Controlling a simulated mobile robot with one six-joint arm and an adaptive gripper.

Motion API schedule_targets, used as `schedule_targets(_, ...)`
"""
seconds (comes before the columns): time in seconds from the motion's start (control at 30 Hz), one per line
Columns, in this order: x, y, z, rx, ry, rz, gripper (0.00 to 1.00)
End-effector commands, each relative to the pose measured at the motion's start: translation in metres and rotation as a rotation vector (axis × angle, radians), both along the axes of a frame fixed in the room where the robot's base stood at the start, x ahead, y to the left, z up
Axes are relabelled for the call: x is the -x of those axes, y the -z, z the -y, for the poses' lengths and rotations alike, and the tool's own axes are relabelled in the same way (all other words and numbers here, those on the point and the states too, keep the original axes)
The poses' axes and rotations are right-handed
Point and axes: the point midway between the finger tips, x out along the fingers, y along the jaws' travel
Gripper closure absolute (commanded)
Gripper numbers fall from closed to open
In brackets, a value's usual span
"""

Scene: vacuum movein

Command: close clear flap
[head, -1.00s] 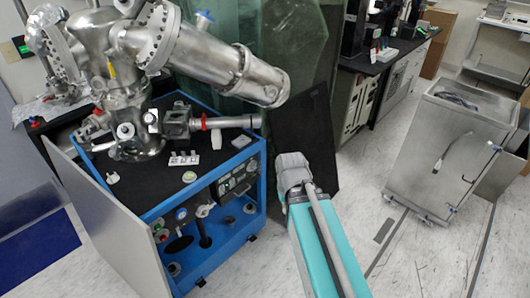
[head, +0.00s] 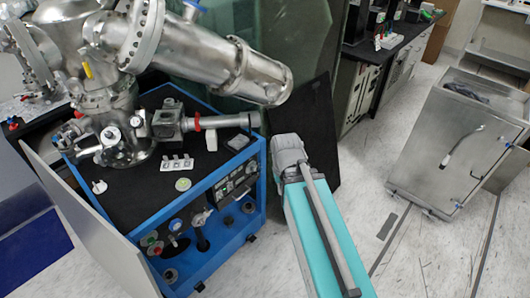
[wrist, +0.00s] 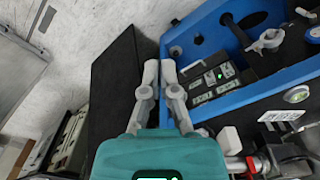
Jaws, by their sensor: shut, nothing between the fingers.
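My gripper (wrist: 159,68) is shut and empty in the wrist view, its two grey fingertips together in front of the blue cart's edge and beside a black panel (wrist: 118,75). In the head view my own arm hides it. The blue cart (head: 232,232) carries a dark control panel with small lit displays (head: 235,180), which also shows in the wrist view (wrist: 213,82), right of the fingers. I cannot clearly make out a clear flap. Greenish see-through sheets (head: 235,60) stand behind the cart.
Large steel vacuum tubing (head: 190,58) stands over the cart's black top. A grey side panel (head: 95,225) angles out at the cart's left. A steel cabinet (head: 455,145) stands at right.

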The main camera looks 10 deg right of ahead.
Motion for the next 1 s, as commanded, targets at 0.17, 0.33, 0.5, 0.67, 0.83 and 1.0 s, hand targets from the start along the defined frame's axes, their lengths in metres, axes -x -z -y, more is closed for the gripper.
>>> schedule_targets(0.17,0.000,0.000,0.000,0.000,0.000,0.000,1.00)
schedule_targets(0.33,-0.002,0.000,0.000,-0.003,-0.003,0.002,1.00)
schedule_targets(0.5,-0.021,0.004,-0.002,-0.035,-0.049,0.028,1.00)
schedule_targets(0.67,-0.065,0.011,-0.005,-0.106,-0.156,0.100,1.00)
schedule_targets(0.83,-0.132,0.016,0.002,-0.193,-0.306,0.236,1.00)
schedule_targets(1.0,-0.196,0.016,0.015,-0.248,-0.447,0.397,1.00)
